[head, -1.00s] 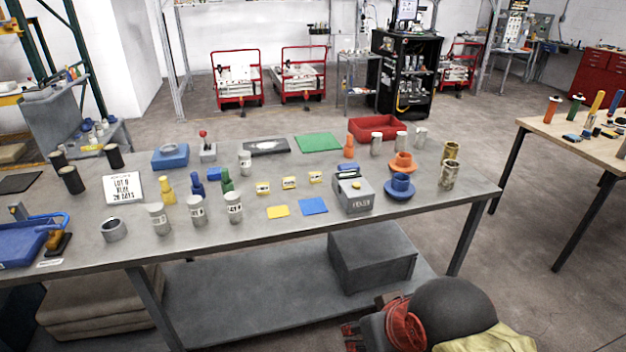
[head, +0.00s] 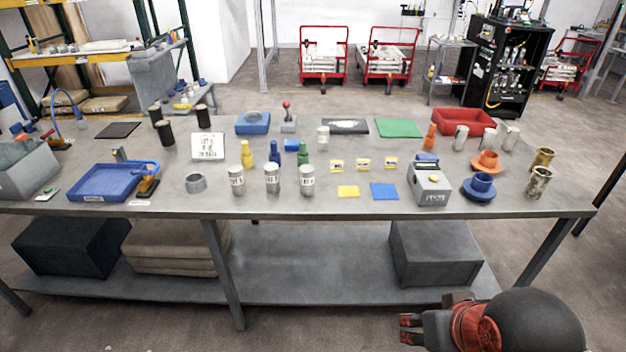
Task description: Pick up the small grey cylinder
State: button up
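Several small grey cylinders stand upright on the grey table (head: 350,208). Three with printed labels form a front row: left (head: 237,180), middle (head: 272,179) and right (head: 307,180). Another labelled one (head: 323,138) stands further back, and more grey ones (head: 460,137) stand in front of the red tray. A short, wide, hollow grey ring (head: 196,183) lies left of the front row. Which cylinder is meant is not clear. My gripper (head: 408,329) is low at the bottom right, in front of the table and apart from everything on it; its finger opening is unclear.
Blue, yellow and green bottle-like pieces (head: 247,153) stand close behind the front row. A grey box (head: 429,186), a blue cup on a saucer (head: 480,187) and brass cylinders (head: 541,160) stand to the right. A blue tray (head: 105,182) lies left. The front table edge is mostly clear.

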aim_at(306, 171)
jog(key=i+j, duration=0.2)
jog(key=j, duration=0.15)
jog(key=i+j, duration=0.15)
jog(key=j, duration=0.2)
jog(key=i+j, duration=0.2)
jog(key=j, duration=0.15)
